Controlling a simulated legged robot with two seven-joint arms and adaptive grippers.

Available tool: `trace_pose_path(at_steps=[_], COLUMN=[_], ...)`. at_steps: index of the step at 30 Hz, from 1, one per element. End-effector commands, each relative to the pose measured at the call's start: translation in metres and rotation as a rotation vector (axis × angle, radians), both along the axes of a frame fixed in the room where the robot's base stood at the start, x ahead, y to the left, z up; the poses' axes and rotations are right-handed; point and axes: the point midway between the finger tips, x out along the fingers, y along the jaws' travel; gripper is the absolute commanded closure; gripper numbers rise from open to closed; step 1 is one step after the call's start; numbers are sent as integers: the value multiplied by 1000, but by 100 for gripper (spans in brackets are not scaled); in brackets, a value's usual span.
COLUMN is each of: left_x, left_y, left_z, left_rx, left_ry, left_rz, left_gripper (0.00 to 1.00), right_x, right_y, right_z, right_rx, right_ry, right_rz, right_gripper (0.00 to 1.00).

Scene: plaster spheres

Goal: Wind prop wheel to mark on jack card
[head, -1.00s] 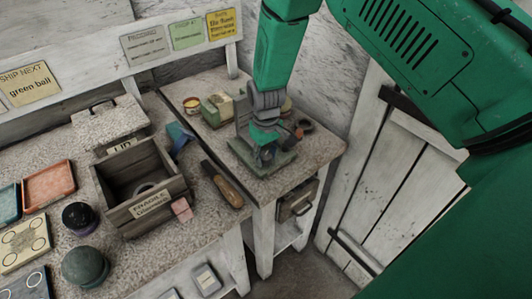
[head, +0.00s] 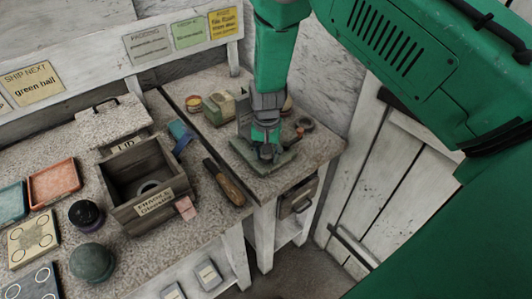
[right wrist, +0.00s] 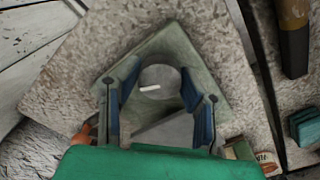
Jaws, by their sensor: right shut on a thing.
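My right gripper (head: 267,153) points down at the green jack base (head: 246,157) on the side table. In the right wrist view my right gripper (right wrist: 160,92) has its fingers on either side of a grey round wheel (right wrist: 160,76), shut on it. The wheel has a short white line on top, nearly level in the picture. The base (right wrist: 196,62) shows around it. My left gripper is out of view.
A wooden-handled tool (head: 223,183) lies left of the jack. An open wooden crate (head: 122,212) marked fragile stands on the main bench, with a pink block (head: 185,207) by its corner. A green-and-cream block (head: 217,108) and a small tin (head: 193,104) sit behind the jack.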

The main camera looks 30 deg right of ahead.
Motion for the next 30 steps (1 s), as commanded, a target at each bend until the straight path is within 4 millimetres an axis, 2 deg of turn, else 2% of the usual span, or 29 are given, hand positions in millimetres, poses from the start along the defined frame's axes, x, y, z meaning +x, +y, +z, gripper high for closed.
trace_pose_path(at_steps=[1, 10, 23, 24, 25, 26, 30], left_x=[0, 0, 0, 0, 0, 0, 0], left_y=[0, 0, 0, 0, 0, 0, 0], left_z=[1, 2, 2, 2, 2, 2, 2], left_rx=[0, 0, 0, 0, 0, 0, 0], left_ry=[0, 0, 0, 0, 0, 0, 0], left_rz=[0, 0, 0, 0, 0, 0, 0], left_gripper=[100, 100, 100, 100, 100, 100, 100], right_x=[7, 7, 7, 7, 7, 7, 7], right_y=[-2, -2, -2, -2, -2, -2, -1], right_z=[5, 4, 4, 4, 4, 4, 4], right_rx=[-5, -5, -5, -4, -4, -4, -2], right_ry=[-18, -18, -18, -18, -18, -18, -18], right_rz=[-20, -98, -106, -106, -106, -106, -105], right_gripper=[94, 94, 94, 59, 48, 45, 45])
